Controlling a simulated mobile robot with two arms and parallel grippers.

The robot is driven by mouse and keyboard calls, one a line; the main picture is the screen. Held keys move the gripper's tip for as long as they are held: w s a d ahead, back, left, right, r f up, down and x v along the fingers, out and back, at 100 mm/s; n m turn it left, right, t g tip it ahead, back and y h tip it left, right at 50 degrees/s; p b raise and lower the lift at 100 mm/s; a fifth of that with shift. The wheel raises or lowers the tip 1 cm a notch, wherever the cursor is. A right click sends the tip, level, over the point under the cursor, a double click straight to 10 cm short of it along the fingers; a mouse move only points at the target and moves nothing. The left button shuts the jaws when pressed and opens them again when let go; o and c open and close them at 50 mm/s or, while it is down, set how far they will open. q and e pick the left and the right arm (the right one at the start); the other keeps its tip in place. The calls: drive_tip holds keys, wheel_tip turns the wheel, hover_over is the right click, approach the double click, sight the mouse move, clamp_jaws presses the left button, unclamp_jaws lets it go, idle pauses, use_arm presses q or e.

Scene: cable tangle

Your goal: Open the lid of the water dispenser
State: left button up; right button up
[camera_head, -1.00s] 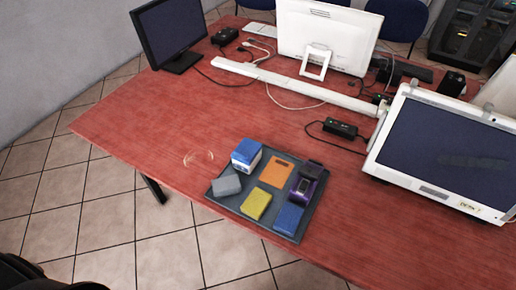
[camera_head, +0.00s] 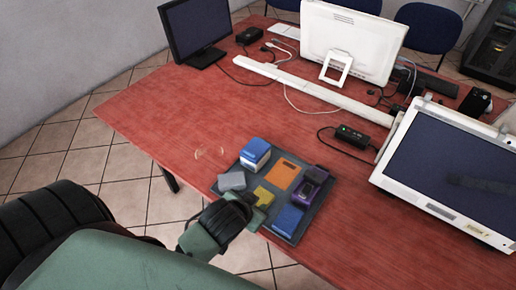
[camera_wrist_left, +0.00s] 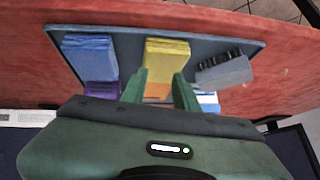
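No water dispenser or lid can be made out in either view. A dark grey tray (camera_head: 317,209) lies near the table's front edge with several small things on it. They include a yellow block (camera_head: 263,193), a grey block (camera_head: 232,181), a blue block (camera_head: 288,219), an orange piece (camera_head: 285,174), a purple item (camera_head: 307,188) and a blue-and-white box (camera_head: 255,154). My left gripper (camera_head: 258,208) is over the tray's front side, partly hiding the yellow block. In the left wrist view its fingers (camera_wrist_left: 160,84) are apart, with the yellow block (camera_wrist_left: 166,52) ahead. My right gripper is not in view.
On the red table (camera_head: 180,120) stand a dark monitor (camera_head: 195,28), a white monitor (camera_head: 352,40) and a white-framed screen (camera_head: 448,170). Cables and a black adapter (camera_head: 352,138) lie behind the tray. A faint clear ring (camera_head: 208,153) is left of it. The table's left part is clear.

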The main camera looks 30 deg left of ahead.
use_arm(q)
drive_tip(key=w+d+r+m+t+h, duration=0.25)
drive_tip(key=w+r+t, duration=0.25)
drive_tip(key=w+r, duration=0.35)
drive_tip(key=w+d+r+m+t+h, duration=0.1)
drive_tip(key=w+d+r+t, duration=0.3)
drive_tip(key=w+r, duration=0.5)
drive_tip(key=s+d+r+m+g+h, duration=0.2)
drive_tip(key=d+r+m+g+h, duration=0.5)
drive_tip(key=d+m+h, duration=0.65)
drive_tip(key=g+y, duration=1)
drive_tip(key=y, duration=0.6)
hover_over(250, 152)
drive_tip(key=shift+m, duration=0.4)
drive_tip(key=f, duration=1.4)
drive_tip(key=shift+d, duration=0.25)
drive_tip(key=shift+a+f, duration=0.1)
drive_tip(key=shift+a, duration=0.15)
wheel_tip(250, 152, down, 8)
drive_tip(key=shift+r+p, duration=0.25)
drive_tip(key=shift+p, duration=0.65)
